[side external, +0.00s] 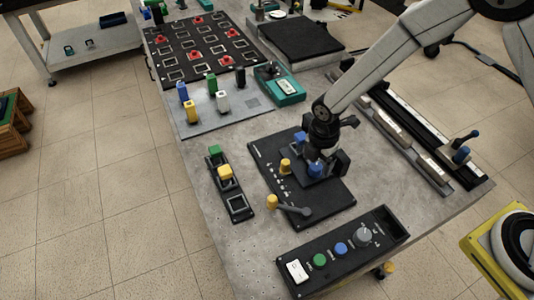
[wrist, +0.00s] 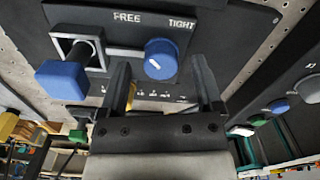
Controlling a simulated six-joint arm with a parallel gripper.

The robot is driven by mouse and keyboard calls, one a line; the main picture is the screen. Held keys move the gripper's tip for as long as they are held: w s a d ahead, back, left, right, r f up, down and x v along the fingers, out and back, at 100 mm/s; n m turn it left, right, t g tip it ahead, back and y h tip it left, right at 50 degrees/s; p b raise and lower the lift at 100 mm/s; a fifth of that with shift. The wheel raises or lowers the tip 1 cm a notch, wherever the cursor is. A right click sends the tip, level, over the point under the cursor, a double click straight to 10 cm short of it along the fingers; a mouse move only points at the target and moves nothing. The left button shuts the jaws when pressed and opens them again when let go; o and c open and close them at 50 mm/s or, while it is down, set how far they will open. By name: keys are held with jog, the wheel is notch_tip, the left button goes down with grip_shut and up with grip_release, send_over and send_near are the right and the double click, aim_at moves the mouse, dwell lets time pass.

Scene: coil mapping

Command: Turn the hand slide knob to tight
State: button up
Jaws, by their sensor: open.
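The hand slide knob is a round blue knob (wrist: 160,59) with a white mark, on a dark panel (wrist: 215,38) printed FREE and TIGHT above it. The mark slants; I cannot tell which label it indicates. My gripper (wrist: 160,72) is open, with one finger on each side of the knob in the picture and no clear contact. A blue square slide handle (wrist: 62,80) sits on a metal frame left of the knob. In the side external view, the knob (side external: 315,170) is under my gripper (side external: 322,160), partly hidden by it.
The black board (side external: 325,205) also carries yellow knobs (side external: 272,202) and a grey lever (side external: 295,210). A control box (side external: 340,250) with green, blue and grey knobs stands in front. A rail (side external: 410,130) lies right.

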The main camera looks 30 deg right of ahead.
jog(key=shift+f, duration=0.75)
grip_shut()
